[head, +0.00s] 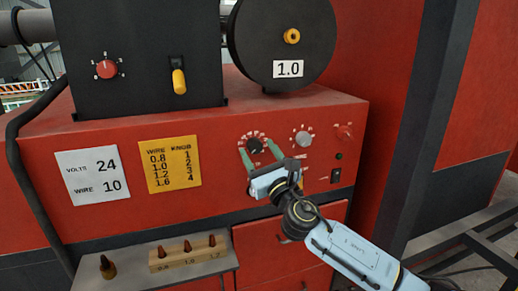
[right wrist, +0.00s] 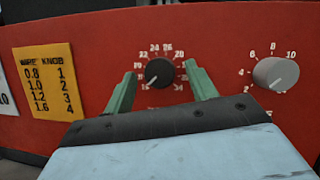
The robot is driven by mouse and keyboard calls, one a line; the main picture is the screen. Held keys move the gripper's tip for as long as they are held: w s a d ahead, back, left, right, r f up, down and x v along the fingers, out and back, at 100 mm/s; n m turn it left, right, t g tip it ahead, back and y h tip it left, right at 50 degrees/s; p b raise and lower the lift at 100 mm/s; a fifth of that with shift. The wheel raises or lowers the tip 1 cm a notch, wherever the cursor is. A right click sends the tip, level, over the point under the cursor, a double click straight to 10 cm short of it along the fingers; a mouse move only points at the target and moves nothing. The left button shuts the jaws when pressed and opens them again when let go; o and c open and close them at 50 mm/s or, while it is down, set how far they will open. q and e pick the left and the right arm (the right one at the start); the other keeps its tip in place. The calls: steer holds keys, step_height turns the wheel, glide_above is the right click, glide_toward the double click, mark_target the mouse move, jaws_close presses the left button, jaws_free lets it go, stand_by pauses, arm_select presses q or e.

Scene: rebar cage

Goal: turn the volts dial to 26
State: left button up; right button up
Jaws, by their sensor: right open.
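The black volts dial (head: 255,145) sits on the red front panel with white numbers around it. In the right wrist view the dial (right wrist: 160,73) has 22, 24, 26 and 28 printed above it; its white mark seems to point to the lower left, near 16. My right gripper (head: 260,154) is open, its green fingers on either side of the dial. In the right wrist view the gripper (right wrist: 161,88) shows gaps between both fingers and the dial; contact is not visible. My left gripper is not in view.
A grey knob (right wrist: 276,73) stands close right of my fingers. A red knob (head: 345,131) is farther right. A white card (head: 92,176) reads volts 24, wire 10. A yellow wire chart (head: 171,164) is beside it. A shelf holds a wooden block (head: 188,254) with small tips.

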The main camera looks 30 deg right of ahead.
steer(key=shift+w+r, duration=0.1)
steer(key=shift+w, duration=0.15)
steer(key=c, duration=1)
steer(key=shift+m, duration=0.3)
